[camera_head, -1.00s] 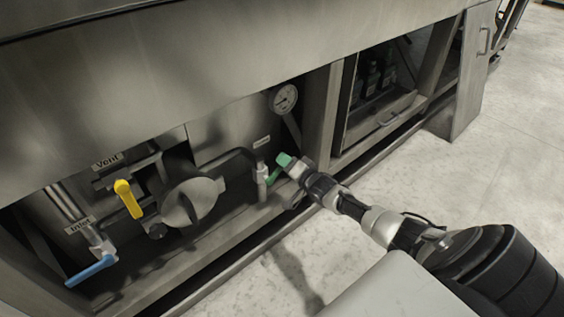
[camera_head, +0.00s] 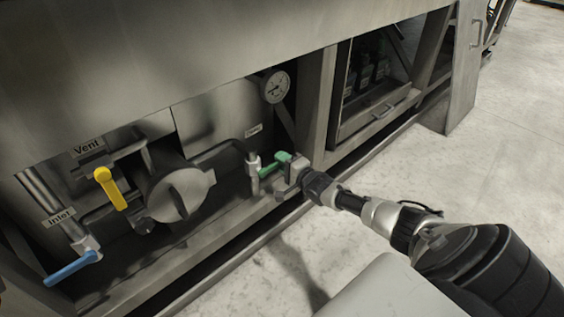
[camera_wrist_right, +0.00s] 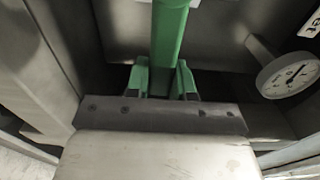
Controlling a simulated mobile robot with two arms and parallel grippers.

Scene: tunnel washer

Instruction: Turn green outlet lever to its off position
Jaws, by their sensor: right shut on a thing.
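The green outlet lever (camera_head: 270,168) sits on a pipe valve at the right of the pipework bay, below a small label and the gauge. It points toward the right, toward my arm. My right gripper (camera_head: 283,163) is at the lever's outer end. In the right wrist view the lever (camera_wrist_right: 169,45) runs up from between the two green fingertips of the gripper (camera_wrist_right: 160,80), which are shut on it. The lever's valve end is out of that view's clear sight. My left gripper is not in view.
A yellow Vent lever (camera_head: 110,188) and a blue Inlet lever (camera_head: 72,268) are farther left. A pressure gauge (camera_head: 275,86) hangs above the green lever, also in the wrist view (camera_wrist_right: 288,75). A frame post (camera_head: 314,105) stands close right. The floor in front is clear.

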